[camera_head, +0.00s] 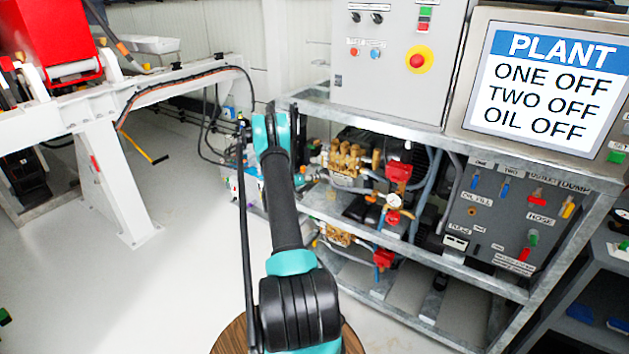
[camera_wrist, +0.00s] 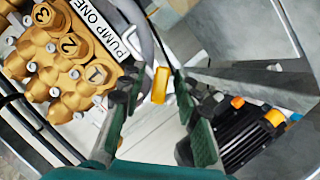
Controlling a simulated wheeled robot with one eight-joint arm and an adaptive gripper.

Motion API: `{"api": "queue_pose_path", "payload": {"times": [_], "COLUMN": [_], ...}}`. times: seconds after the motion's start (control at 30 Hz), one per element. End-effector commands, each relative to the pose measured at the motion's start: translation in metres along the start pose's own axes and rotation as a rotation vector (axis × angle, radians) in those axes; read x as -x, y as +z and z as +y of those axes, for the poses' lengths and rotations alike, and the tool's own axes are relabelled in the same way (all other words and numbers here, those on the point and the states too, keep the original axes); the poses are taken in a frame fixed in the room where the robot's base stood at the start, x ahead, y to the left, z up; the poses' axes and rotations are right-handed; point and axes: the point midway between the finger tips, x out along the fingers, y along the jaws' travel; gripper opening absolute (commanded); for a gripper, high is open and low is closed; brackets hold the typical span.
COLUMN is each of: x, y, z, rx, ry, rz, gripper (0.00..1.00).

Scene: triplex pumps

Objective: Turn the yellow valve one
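In the wrist view, a small yellow valve handle (camera_wrist: 160,85) stands upright in the picture beside the brass pump head (camera_wrist: 62,62), whose label reads "PUMP ONE" (camera_wrist: 102,24). My gripper (camera_wrist: 156,88) is open, with one dark green finger on each side of the yellow handle. Gaps show between the handle and both fingers. I cannot tell how far the handle lies beyond the fingertips. In the head view, my arm reaches to the left end of the pump frame. My gripper and the yellow handle are not clearly visible there.
Brass pumps (camera_head: 347,160) and red parts (camera_head: 398,172) crowd the metal frame (camera_head: 452,262). A black motor with orange caps (camera_wrist: 245,135) lies right of my gripper. A screen (camera_head: 545,82) reads "PLANT, ONE OFF, TWO OFF, OIL OFF". Pale floor (camera_head: 180,275) is clear at left.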

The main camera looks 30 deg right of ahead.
Motion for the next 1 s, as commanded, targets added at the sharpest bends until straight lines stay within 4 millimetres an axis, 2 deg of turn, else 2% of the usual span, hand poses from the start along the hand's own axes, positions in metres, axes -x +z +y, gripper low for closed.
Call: {"api": "queue_pose_path", "payload": {"times": [0.03, 0.2, 0.23, 0.67, 1.0], "x": [0.0001, 0.0002, 0.0002, 0.0003, -0.0001], "y": [0.0, 0.0, 0.0, 0.0, 0.0004], "z": [0.0, 0.0, 0.0, 0.0, 0.0006], "rx": [0.0, 0.0, 0.0, -0.044, -0.256], "ry": [0.0, 0.0, 0.0, -0.019, -0.106], "rz": [0.0, 0.0, 0.0, 0.0, -0.002], "gripper": [0.22, 0.01, 0.0, 0.0, 0.0]}}
